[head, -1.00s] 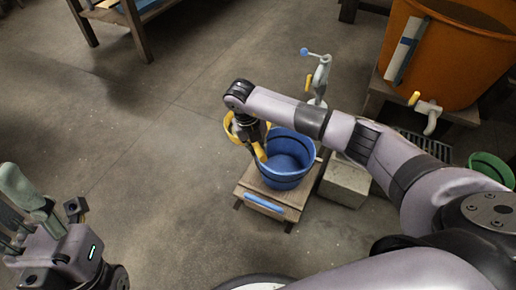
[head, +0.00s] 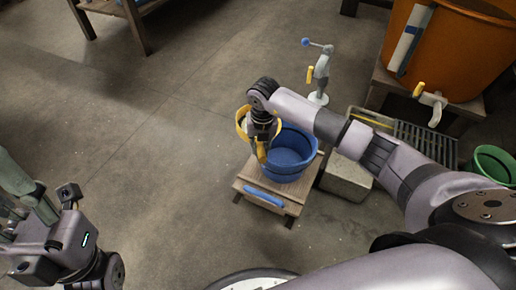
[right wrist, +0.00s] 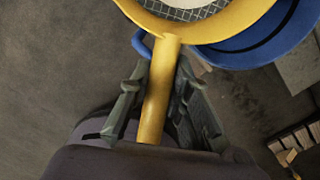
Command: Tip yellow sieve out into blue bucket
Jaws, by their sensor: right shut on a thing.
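My right gripper (head: 262,150) is shut on the handle of the yellow sieve (head: 240,122). The handle stands between the fingers in the right wrist view (right wrist: 158,90). The sieve's ring is at the left rim of the blue bucket (head: 287,163), partly behind my wrist. In the right wrist view the ring overlaps the bucket (right wrist: 262,45); the mesh and a pale patch show inside it. I cannot tell whether they touch. The bucket stands upright, and the part of its inside that shows looks empty. My left gripper (head: 22,215) is at the left edge, away from both, partly cut off.
The bucket stands on a small wooden stool (head: 250,182) with a blue strip on its front. A grey block (head: 345,178) is right of it. A grey stand with a blue knob (head: 318,75) is behind. A large orange tub (head: 455,50) and green bucket (head: 492,162) are right. Floor at left is clear.

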